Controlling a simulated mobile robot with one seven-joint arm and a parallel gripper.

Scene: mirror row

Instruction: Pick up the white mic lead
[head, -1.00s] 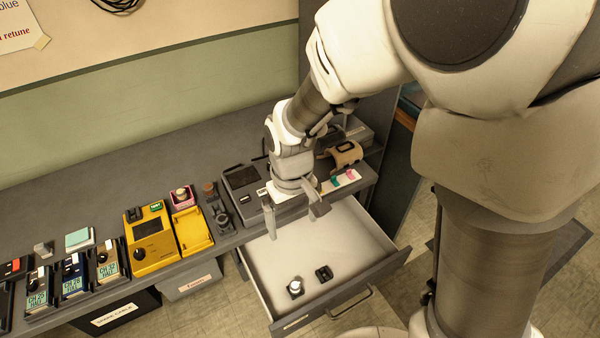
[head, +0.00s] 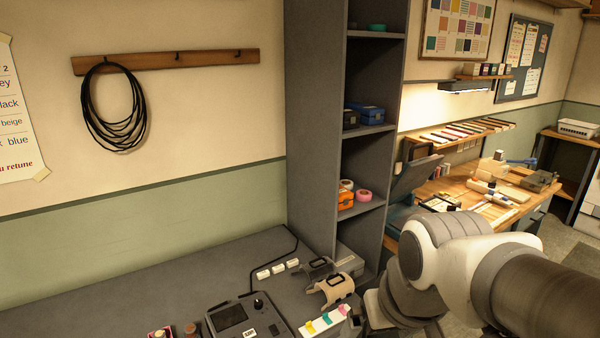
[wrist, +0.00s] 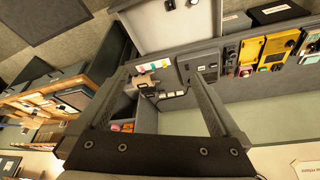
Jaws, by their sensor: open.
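I cannot make out a white mic lead for certain in any view. A coiled black cable (head: 113,106) hangs from the left hook of a wooden rail on the wall in the head view. My gripper (wrist: 160,73) is open and empty in the wrist view, its two fingers wide apart. In the head view my arm fills the lower right and the fingers are not seen.
Several small white blocks (head: 278,269) lie on the grey counter (head: 120,290) by a thin black cord. Beige (head: 335,289) and grey holders and a grey console (head: 240,322) are near them. A tall grey shelf (head: 313,130) rises behind. The drawer (wrist: 165,28) stands open in the wrist view.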

